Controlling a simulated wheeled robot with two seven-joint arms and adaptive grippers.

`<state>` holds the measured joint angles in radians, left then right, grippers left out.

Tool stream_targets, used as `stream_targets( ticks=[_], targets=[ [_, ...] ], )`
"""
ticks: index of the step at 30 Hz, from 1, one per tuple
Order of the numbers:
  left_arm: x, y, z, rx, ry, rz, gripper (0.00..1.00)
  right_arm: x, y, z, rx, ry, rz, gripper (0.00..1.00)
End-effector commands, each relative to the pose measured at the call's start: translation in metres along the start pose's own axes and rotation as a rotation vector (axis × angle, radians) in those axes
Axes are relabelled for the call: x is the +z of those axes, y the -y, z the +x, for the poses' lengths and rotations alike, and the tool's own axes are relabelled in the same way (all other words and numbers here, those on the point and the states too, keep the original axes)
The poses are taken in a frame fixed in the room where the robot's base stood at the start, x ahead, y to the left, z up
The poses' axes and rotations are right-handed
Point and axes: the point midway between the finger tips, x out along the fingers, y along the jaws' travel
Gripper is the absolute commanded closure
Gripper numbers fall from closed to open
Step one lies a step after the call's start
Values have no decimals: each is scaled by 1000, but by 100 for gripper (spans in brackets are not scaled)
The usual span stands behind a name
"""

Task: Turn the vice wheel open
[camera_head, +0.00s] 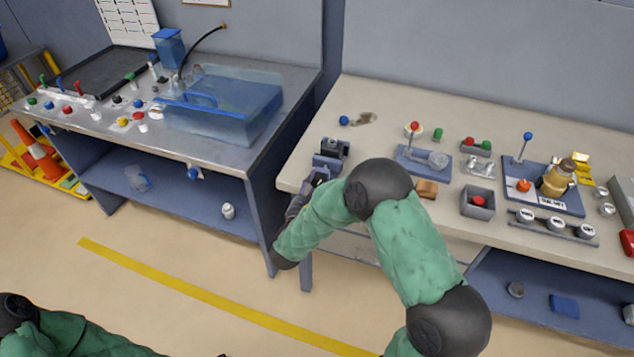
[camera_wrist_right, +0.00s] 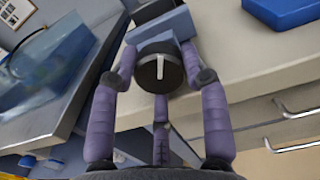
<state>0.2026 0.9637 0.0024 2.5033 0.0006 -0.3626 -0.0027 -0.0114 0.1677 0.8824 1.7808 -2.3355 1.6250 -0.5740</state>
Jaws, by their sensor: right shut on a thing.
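The vice (camera_head: 332,150) is a small blue-grey and dark block at the left front edge of the right bench. In the right wrist view its blue body (camera_wrist_right: 165,27) is at the top middle. The vice wheel (camera_wrist_right: 158,74) is a round black knob with a white line that stands nearly upright. My right gripper (camera_wrist_right: 160,66) has one purple finger on each side of the wheel and is shut on it. In the head view my right gripper (camera_head: 308,186) is partly hidden by my arm. My left arm shows at bottom left, but its gripper is out of view.
The right bench (camera_head: 300,150) holds a lever device (camera_head: 424,158), a grey box (camera_head: 478,203) and a board with a bottle (camera_head: 556,180). A metal bench (camera_head: 235,158) with a clear blue tank (camera_head: 222,105) stands left, across a gap. Drawer handles lie below the right bench's edge.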

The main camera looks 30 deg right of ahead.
Motion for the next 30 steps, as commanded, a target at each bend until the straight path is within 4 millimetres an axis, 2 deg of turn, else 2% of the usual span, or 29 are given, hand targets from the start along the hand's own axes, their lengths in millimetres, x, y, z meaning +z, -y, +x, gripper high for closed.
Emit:
stream_targets(
  ticks=[1, 19, 20, 21, 22, 30],
  targets=[
    [0, 0, -1, 0, 0, 0, 30, -5, 0, -2, 6, -11, -21, 87],
    [0, -1, -3, 0, 0, 0, 30, -8, 0, -3, 5, -14, -61, 87],
    [0, -1, -3, 0, 0, 0, 30, -8, 0, -3, 5, -14, -61, 48],
    [0, -1, -3, 0, 0, 0, 30, -8, 0, -3, 5, -14, -61, 37],
    [0, -1, -3, 0, 0, 0, 30, -7, 0, -3, 5, -14, -61, 30],
    [0, -1, -3, 0, 0, 0, 30, -6, 1, -2, 3, -11, -59, 30]
  ],
)
